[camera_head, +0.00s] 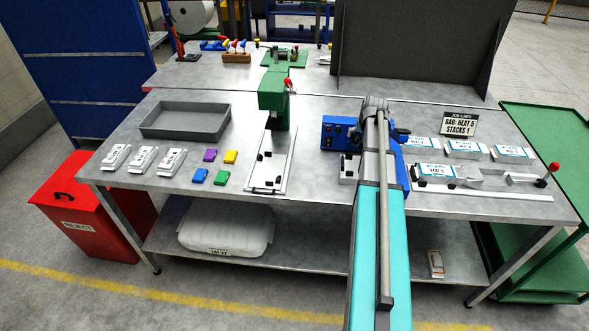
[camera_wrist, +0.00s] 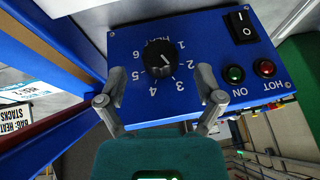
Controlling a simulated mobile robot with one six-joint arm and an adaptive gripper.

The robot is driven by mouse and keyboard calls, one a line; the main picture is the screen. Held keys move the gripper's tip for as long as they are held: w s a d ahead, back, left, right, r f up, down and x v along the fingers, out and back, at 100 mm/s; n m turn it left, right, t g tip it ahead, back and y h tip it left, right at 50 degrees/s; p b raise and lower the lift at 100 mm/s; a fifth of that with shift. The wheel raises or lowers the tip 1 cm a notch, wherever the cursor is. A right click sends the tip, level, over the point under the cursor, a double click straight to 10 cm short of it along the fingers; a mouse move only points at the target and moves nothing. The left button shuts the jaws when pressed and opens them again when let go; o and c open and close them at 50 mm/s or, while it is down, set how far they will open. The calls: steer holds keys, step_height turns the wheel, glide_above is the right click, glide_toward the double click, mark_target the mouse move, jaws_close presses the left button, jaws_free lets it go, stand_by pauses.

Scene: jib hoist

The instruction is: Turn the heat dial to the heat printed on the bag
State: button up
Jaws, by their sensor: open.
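The blue box (camera_head: 337,132) also shows in the head view, partly behind my arm. A job card (camera_head: 459,124) reads "BAG: HEAT 5 STACKS 1". White packs with blue labels (camera_head: 466,148) lie nearby, print too small to read.
The box also has a black rocker switch (camera_wrist: 241,25), a green ON lamp (camera_wrist: 235,73) and a red HOT lamp (camera_wrist: 264,68). A green press (camera_head: 273,100), a grey tray (camera_head: 187,110) and coloured blocks (camera_head: 210,155) stand on the bench left of my arm.

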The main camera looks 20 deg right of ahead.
steer(key=shift+p+v, duration=4.7)
steer(key=shift+v, duration=0.75)
steer(key=s+a+f+n+g+b, duration=0.1)
steer(key=a+f+b, duration=0.2)
steer(key=a, duration=0.6)
steer(key=s+a+f+n+g+y+b, duration=0.1)
steer(key=a+f+n+b, duration=0.1)
steer(key=a, duration=0.8)
steer(key=s+a+f+n+b, duration=0.1)
steer(key=a+f+b, duration=0.2)
steer(key=a, duration=0.6)
steer(key=shift+a+f+g+b, duration=0.25)
steer(key=shift+f+g+b, duration=0.15)
steer(key=shift+f, duration=0.6)
steer(key=shift+s, duration=0.15)
steer(key=s+a+n+g, duration=0.1)
steer(key=s+a+n, duration=0.2)
steer(key=s+a, duration=0.5)
steer(key=a, duration=0.5)
steer(key=shift+a+g, duration=0.3)
steer(key=shift+g, duration=0.1)
steer(key=shift+f, duration=0.1)
